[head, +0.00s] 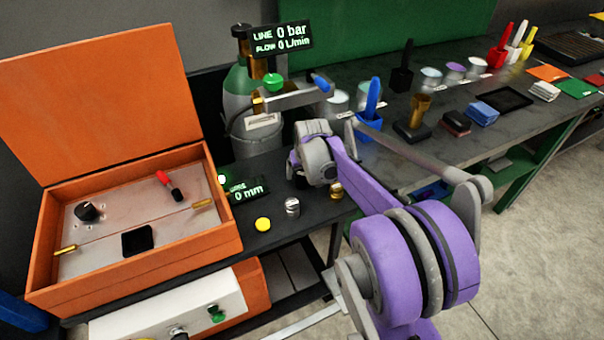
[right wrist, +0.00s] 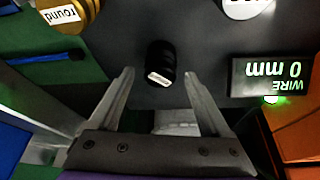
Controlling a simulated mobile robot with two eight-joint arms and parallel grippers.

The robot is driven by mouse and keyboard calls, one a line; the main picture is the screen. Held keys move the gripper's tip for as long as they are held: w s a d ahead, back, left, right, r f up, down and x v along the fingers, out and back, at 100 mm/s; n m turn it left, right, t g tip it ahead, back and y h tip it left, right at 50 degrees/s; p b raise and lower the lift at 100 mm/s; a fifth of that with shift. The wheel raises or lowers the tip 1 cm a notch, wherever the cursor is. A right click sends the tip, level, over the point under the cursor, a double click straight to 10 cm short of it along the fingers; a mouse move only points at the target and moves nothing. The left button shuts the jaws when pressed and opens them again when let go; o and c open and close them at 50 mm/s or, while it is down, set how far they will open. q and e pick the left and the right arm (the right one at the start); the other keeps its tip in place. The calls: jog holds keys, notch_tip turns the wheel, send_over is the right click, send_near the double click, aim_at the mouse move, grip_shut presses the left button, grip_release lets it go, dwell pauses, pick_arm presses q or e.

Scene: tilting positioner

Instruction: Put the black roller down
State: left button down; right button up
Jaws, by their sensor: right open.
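The black roller (right wrist: 160,62) shows in the right wrist view as a small dark ribbed cylinder with a white label, on the dark bench top. My right gripper (right wrist: 160,77) is open, with one fingertip on each side of the roller and a clear gap to both. Nothing is held in it. In the head view my right gripper (head: 312,170) is low over the small dark bench, and its hand and arm hide most of the roller there. My left gripper is not in view.
A gold roller (head: 336,190) and a silver roller (head: 292,206) stand close by. A yellow button (head: 263,224) is in front. The open orange case (head: 235,228) and a wire display (head: 245,190) are left; a gas cylinder (head: 240,85) stands behind.

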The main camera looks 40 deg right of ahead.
jog(key=p+v, duration=0.2)
jog(key=v, duration=0.8)
jog(key=s+a+f+n+y, duration=0.1)
jog(key=s+a+f+n, duration=0.2)
jog(key=s+a, duration=0.6)
jog(key=s+a+f+n+t+y, duration=0.1)
jog(key=s+a+f, duration=0.6)
jog(key=a, duration=0.9)
jog(key=shift+s+a+n, duration=0.35)
jog(key=shift+s+n, duration=0.55)
jog(key=shift+s, duration=0.25)
